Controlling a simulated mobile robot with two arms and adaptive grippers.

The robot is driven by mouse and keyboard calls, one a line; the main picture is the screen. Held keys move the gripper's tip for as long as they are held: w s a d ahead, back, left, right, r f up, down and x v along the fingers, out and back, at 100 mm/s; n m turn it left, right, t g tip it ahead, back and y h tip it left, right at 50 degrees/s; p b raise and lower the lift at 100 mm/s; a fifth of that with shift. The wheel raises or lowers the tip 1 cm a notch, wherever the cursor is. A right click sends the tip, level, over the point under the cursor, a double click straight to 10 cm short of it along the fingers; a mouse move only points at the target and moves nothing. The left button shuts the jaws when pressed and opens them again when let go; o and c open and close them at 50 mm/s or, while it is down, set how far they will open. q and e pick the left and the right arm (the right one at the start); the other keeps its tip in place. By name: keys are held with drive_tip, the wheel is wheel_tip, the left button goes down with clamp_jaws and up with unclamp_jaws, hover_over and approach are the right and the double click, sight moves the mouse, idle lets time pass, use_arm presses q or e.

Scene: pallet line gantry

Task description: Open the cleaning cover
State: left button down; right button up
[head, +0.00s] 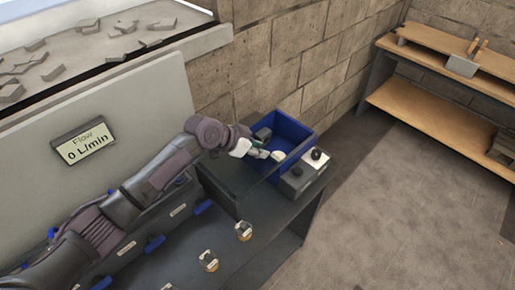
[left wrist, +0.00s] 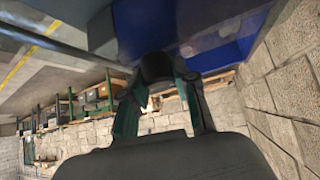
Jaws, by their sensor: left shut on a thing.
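My left gripper (head: 265,152) reaches in from the left to the blue box (head: 292,128) on the dark bench. It is shut on a dark rounded piece, like a handle (left wrist: 157,67), which shows between its green fingers in the left wrist view. A dark, glassy-looking panel (head: 235,180) stands just left of and in front of the blue box. I cannot tell for sure which part is the cleaning cover. The wrist and fingers hide part of the box's near side. The blue surface (left wrist: 222,52) lies close behind the fingers in the left wrist view. My right gripper is not in view.
A flow display (head: 83,141) reads 0 L/min. A wooden shelf (head: 440,120) stands far right, with clear floor before it.

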use_arm(q)
drive_tip(key=shift+w+d, duration=0.3)
drive_tip(key=c, duration=0.9)
unclamp_jaws()
drive_tip(key=shift+s+a, duration=0.1)
drive_tip(key=shift+o, duration=0.2)
drive_tip(key=v, duration=1.2)
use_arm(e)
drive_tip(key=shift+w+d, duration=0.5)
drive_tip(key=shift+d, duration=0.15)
